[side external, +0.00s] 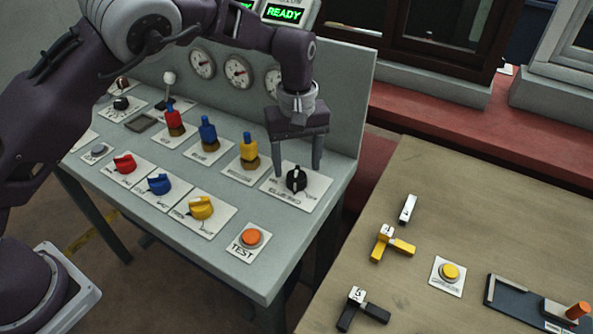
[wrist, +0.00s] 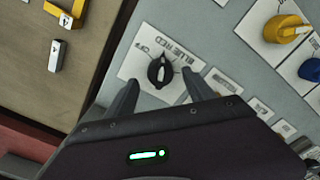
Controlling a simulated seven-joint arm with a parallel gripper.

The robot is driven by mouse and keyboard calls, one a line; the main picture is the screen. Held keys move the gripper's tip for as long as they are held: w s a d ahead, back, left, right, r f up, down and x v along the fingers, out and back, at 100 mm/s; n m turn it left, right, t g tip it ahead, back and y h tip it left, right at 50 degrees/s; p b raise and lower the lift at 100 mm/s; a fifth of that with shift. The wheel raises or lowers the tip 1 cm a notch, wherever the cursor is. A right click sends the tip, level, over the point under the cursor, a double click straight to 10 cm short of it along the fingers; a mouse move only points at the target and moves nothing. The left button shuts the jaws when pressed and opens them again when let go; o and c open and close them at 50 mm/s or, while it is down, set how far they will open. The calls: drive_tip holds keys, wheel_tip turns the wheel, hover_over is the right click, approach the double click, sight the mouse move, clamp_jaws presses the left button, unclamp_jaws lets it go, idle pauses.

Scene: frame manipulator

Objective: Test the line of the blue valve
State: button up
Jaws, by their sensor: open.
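A black selector knob (side external: 295,180) with a white mark sits on a white plate at the console's right end. It also shows in the wrist view (wrist: 161,72), where its plate carries the words OFF, BLUE and RED. My gripper (side external: 296,171) is open, pointing down, its fingers on either side of the knob; in the wrist view (wrist: 162,84) there is a gap around the knob. A blue turn handle (side external: 160,184) sits in the front row between red and yellow ones. A blue upright piece (side external: 208,133) stands behind it. The orange TEST button (side external: 251,238) is at the front right.
Round gauges (side external: 237,72) and a green READY display (side external: 284,12) are at the back. The wooden table (side external: 450,190) at right holds loose handles, a yellow button (side external: 449,272) and a dark fixture (side external: 520,300).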

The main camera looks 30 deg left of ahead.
sight(297, 171)
drive_tip(key=shift+f, duration=1.55)
clamp_jaws()
drive_tip(key=shift+m, duration=0.3)
drive_tip(key=m, duration=0.3)
drive_tip(key=shift+m, duration=2.5)
unclamp_jaws()
